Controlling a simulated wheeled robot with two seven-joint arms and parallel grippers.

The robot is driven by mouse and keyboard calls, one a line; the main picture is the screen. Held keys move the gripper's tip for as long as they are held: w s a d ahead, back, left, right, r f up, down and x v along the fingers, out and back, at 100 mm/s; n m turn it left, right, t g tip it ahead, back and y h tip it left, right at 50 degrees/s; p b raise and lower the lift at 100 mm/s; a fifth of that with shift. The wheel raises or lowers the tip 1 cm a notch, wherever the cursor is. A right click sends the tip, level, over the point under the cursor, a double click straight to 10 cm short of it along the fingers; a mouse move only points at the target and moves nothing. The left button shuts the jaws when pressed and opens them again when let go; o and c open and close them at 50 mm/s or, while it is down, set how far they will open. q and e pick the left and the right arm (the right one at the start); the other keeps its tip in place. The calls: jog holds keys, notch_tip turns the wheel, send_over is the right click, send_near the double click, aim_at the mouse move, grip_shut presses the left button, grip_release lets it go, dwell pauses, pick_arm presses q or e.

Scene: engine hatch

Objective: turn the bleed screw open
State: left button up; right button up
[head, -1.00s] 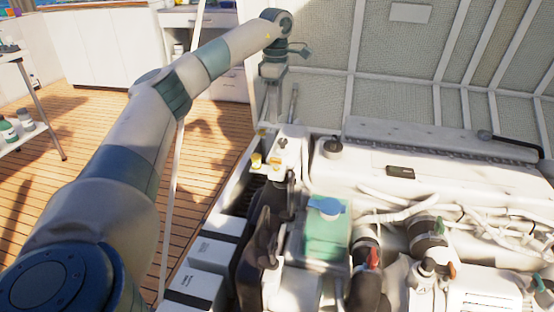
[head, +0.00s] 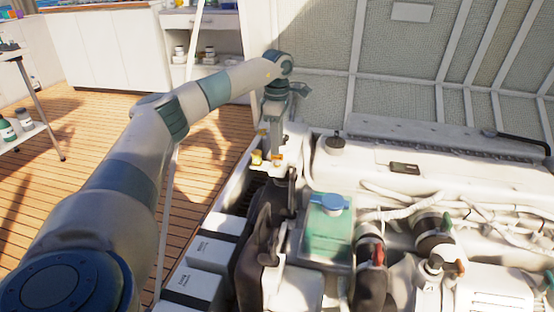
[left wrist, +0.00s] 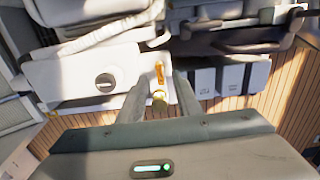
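A small round brass fitting (head: 257,158) and an orange piece (head: 278,160) sit on the white housing at the engine's left end; I cannot tell for sure which is the bleed screw. My left gripper (head: 270,152) points down right over them. In the left wrist view the brass fitting (left wrist: 159,102) shows between the two fingertips of my left gripper (left wrist: 160,92), which are spread apart. The orange piece (left wrist: 160,73) lies just beyond it. Contact with either cannot be seen. My right gripper is not in view.
A green tank with a blue cap (head: 328,204) stands to the right of the fittings. White battery-like boxes (head: 208,254) line the left edge. The raised hatch lid (head: 400,70) stands behind the engine. Wooden deck (head: 110,190) lies open at left.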

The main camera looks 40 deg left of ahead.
aim_at(277, 160)
pick_arm(q)
jog(key=shift+f+b, duration=0.6)
jog(key=shift+f, duration=1.8)
grip_shut()
